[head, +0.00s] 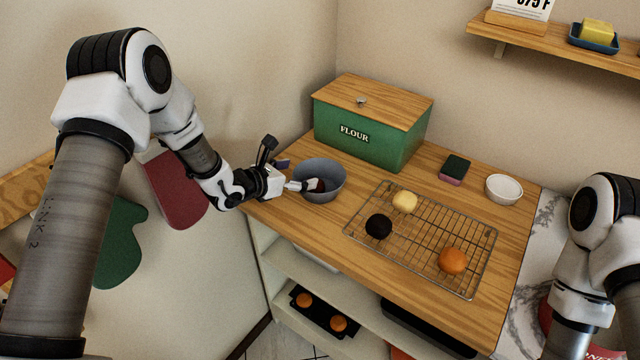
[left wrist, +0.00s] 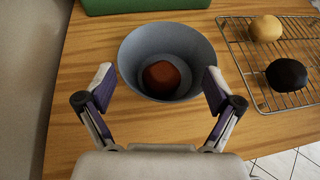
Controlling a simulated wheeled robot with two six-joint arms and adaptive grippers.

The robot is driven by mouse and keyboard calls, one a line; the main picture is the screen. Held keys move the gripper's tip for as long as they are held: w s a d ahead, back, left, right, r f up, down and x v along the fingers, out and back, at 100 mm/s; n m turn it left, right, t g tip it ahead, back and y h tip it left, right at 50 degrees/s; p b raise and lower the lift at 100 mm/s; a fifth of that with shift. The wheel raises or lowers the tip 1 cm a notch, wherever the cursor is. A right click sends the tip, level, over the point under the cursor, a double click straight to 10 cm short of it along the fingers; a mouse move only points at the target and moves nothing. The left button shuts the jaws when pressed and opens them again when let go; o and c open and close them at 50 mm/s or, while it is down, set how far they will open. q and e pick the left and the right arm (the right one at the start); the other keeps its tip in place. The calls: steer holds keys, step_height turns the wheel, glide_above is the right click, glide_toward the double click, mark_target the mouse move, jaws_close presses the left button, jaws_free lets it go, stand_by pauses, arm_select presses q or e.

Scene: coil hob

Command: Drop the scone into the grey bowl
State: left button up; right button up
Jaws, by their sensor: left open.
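The grey bowl (head: 331,180) stands on the wooden counter at its left end, in front of the flour box. In the left wrist view the bowl (left wrist: 165,40) holds a reddish-brown round piece (left wrist: 161,76) on its bottom; only a dark red bit of it shows in the head view. It looks like a baked piece, possibly the scone. My left gripper (head: 298,174) is open and empty at the bowl's near left side. In the left wrist view its fingers are spread wide, one towards each side of the bowl. My right gripper is out of view.
A wire rack (head: 395,251) holds a pale bun (head: 405,201), a black ball (head: 379,226) and an orange ball (head: 453,261). A green flour box (head: 385,138) stands behind the bowl. A sponge (head: 454,169) and a white dish (head: 504,189) lie at the back right.

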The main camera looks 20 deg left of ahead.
arm_select(q)
steer(key=v, duration=0.7)
steer(key=s+d+f+m+g+h, duration=0.1)
steer(key=s+d+f+m+g, duration=0.5)
steer(key=s+f, duration=0.5)
steer(key=s+a+f+m+g+y, duration=0.35)
steer(key=s+m, duration=0.25)
steer(key=s, duration=0.2)
steer(key=s+a+f+m+g+y+b, duration=0.1)
steer(key=s+a+f+m+g+y, duration=0.1)
steer(key=s+f+m, duration=0.5)
steer(key=s+a+f+m+g+y, duration=0.2)
steer(key=s+a+m+g+y, duration=0.15)
steer(key=s, duration=0.65)
steer(key=d+m+t, duration=0.1)
steer(key=m, duration=0.1)
steer(key=d+f+m+t+h, duration=0.1)
steer(key=m, duration=0.2)
steer(key=d+m+t, duration=0.1)
steer(key=d+m, duration=0.1)
steer(key=shift+w+f+h, duration=0.1)
steer(key=shift+f+h, duration=0.2)
